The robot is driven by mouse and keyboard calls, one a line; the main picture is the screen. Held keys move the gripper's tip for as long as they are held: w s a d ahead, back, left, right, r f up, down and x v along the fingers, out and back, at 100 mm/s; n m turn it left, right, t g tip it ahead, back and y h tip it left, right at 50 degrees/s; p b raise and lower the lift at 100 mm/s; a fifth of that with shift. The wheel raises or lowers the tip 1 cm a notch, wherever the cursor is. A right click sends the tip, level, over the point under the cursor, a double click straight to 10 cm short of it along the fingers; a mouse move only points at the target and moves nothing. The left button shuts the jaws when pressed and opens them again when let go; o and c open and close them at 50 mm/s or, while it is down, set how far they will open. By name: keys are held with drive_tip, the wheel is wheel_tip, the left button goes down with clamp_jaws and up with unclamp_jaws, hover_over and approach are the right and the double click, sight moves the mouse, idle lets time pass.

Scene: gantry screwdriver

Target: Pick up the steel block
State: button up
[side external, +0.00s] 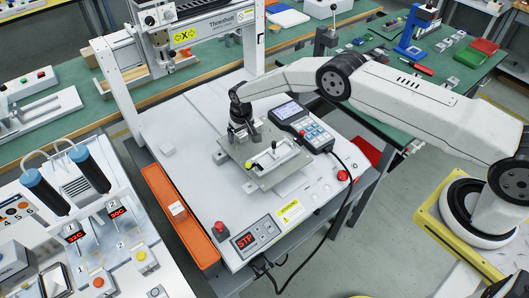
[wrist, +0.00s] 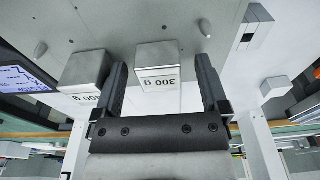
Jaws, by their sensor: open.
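In the wrist view a steel block (wrist: 158,63) marked "300 g" sits between my gripper's two black fingers, with visible space on both sides. My gripper (wrist: 161,66) is open and empty. A second steel block (wrist: 84,72), marked "100 g", stands just outside the left finger. In the side view my gripper (side external: 242,138) points down, low over the far part of the grey metal plate (side external: 262,180). A small grey block (side external: 220,157) shows on the plate just left of it. I cannot tell which marked block that is, and the fingers partly hide this area.
A pendant (side external: 301,124) with keys and a screen lies close to my gripper on the right. A white fixture with a lever (side external: 273,156) is on the plate's near side. The gantry frame (side external: 118,85) stands behind.

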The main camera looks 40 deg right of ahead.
sight(241, 133)
clamp_jaws()
drive_tip(key=shift+r, duration=0.25)
drive_tip(key=shift+r, duration=1.35)
drive_tip(key=s+d+r, duration=0.1)
drive_tip(key=s+r, duration=0.9)
drive_tip(key=s, duration=0.3)
drive_tip(key=shift+s+d, duration=0.35)
drive_tip(key=shift+s, duration=0.05)
